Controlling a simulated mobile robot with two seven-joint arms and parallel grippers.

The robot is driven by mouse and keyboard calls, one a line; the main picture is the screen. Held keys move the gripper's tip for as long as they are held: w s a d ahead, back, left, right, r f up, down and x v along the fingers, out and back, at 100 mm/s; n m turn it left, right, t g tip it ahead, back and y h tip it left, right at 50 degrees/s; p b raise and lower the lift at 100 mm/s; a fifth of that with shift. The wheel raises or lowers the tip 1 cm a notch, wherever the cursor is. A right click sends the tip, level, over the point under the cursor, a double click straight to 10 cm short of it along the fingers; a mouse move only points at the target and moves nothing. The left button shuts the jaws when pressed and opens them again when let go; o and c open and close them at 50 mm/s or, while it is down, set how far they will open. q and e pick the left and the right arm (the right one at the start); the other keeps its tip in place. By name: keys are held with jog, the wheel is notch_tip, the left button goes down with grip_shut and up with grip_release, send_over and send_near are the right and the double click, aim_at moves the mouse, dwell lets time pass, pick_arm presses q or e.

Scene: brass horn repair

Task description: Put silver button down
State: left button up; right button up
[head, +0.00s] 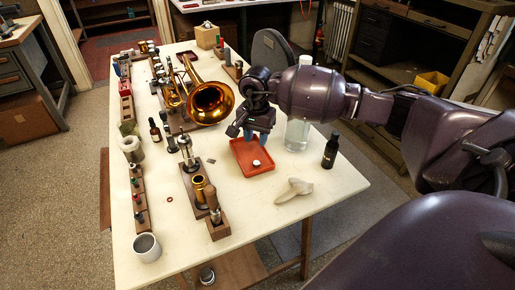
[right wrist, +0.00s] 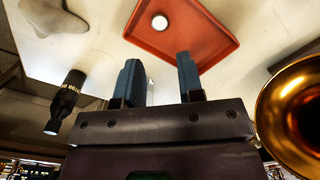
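The silver button (head: 256,163) is a small pale round disc lying in the shallow red tray (head: 238,160) on the white table. In the right wrist view the button (right wrist: 159,22) lies on the floor of the tray (right wrist: 222,30), beyond my fingertips and apart from them. My right gripper (head: 256,137) hangs over the far part of the tray with its blue fingers pointing down. In the right wrist view the gripper (right wrist: 157,63) is open, with nothing held between its two fingers. My left gripper is in neither view.
A brass horn (head: 210,103) lies left of my right gripper. A black bottle (head: 331,150), a clear jar (head: 297,134) and a bone-coloured piece (head: 294,190) stand or lie right of and in front of the tray. Wooden tool blocks (head: 217,226) line the left.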

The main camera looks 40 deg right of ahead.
jog(key=shift+r, duration=1.5)
